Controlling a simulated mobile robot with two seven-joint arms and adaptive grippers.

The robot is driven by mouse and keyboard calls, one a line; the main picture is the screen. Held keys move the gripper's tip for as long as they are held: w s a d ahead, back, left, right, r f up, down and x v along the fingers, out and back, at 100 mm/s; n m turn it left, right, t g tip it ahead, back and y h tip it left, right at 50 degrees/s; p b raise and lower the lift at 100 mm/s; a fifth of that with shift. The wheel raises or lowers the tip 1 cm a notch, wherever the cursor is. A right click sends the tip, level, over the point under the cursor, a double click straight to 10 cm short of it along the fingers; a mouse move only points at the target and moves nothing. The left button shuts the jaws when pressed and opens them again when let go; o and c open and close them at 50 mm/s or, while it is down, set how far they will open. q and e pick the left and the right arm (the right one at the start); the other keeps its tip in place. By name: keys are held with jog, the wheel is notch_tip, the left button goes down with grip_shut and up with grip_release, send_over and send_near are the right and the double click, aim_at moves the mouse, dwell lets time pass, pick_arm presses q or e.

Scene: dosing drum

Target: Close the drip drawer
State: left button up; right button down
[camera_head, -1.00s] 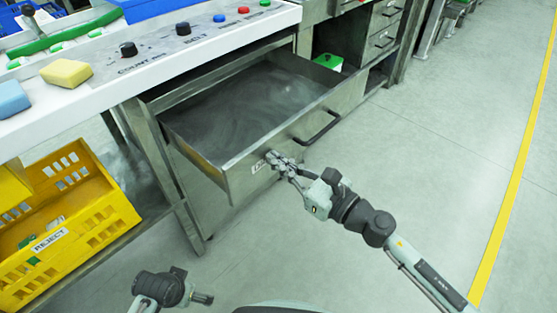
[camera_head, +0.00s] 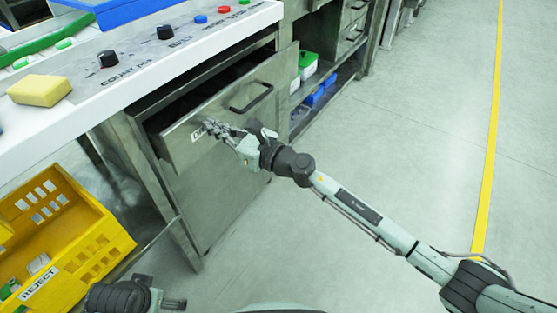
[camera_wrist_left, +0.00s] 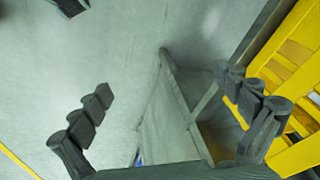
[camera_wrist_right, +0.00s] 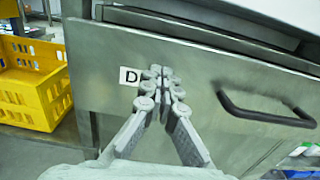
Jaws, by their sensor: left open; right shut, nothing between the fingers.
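The drip drawer (camera_head: 225,113) is a grey metal drawer under the white control panel. It stands partly out, with a dark gap above its front. Its front also shows in the right wrist view (camera_wrist_right: 225,75), with a black bar handle (camera_wrist_right: 265,112) and a partly covered white label (camera_wrist_right: 129,76). My right gripper (camera_head: 212,129) is shut and empty, its fingertips at the drawer front beside the label, left of the handle. It also shows in the right wrist view (camera_wrist_right: 162,75). My left gripper (camera_wrist_left: 178,105) is open and empty, low over the floor, away from the drawer.
A yellow REJECT crate (camera_head: 75,262) stands at the lower left. The white control panel (camera_head: 150,55) with knobs, buttons and a yellow sponge (camera_head: 40,90) overhangs the drawer. Green and blue bins sit on a shelf to the right. The grey floor (camera_head: 420,130) at right is open.

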jog(key=b+x, duration=0.1)
jog(key=x, duration=0.5)
jog(key=shift+w+a, duration=0.1)
jog(key=shift+w+a+b, duration=0.3)
jog(key=shift+a, duration=0.05)
pick_arm(q)
jog(key=v, duration=0.4)
jog(key=shift+s+a+r, duration=0.1)
jog(key=shift+a+r, duration=0.05)
jog(key=shift+r, duration=0.2)
pick_arm(e)
jog(key=shift+r, duration=0.2)
